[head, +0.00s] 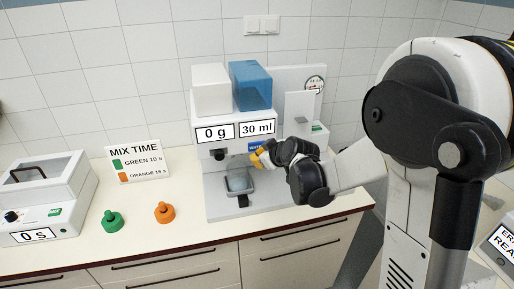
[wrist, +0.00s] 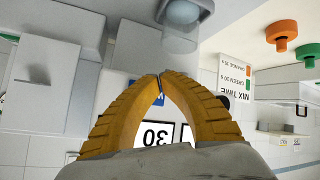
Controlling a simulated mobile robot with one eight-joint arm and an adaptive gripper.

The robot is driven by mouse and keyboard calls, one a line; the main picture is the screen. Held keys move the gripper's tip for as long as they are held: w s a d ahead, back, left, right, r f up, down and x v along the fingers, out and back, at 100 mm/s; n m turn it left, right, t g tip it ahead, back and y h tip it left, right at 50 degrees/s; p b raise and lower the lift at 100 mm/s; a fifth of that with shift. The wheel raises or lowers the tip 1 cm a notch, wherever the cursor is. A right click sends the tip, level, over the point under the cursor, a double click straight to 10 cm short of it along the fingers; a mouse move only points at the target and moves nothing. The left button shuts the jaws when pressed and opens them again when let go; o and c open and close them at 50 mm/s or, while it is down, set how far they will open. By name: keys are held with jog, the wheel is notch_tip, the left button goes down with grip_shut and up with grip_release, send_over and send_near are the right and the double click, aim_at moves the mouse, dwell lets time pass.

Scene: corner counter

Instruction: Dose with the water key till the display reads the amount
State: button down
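The dosing machine (head: 212,159) stands on the counter with a white box and a blue box (head: 251,86) on top. Its left display (head: 215,132) reads 0 g and its right display (head: 258,128) reads 30 ml. A blue label (head: 255,147), probably the water key's, shows below the right display, partly hidden by my gripper. My gripper (head: 259,158) is in front of the machine, close to this label. In the wrist view its yellow fingertips (wrist: 160,80) meet, with nothing seen between them. A clear vessel (head: 240,183) stands under the machine.
A green knob-shaped piece (head: 112,222) and an orange one (head: 164,213) stand on the counter left of the machine. A mix-time sign (head: 138,161) is behind them. A white device (head: 40,205) reading 0 s is at far left.

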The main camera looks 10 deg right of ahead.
jog(key=shift+w, duration=0.2)
jog(key=shift+w, duration=0.25)
jog(key=shift+w, duration=0.5)
dwell(0.8)
jog(key=shift+s, duration=0.15)
jog(key=shift+s+b, duration=0.35)
jog(key=shift+s, duration=0.45)
jog(key=shift+s, duration=2.5)
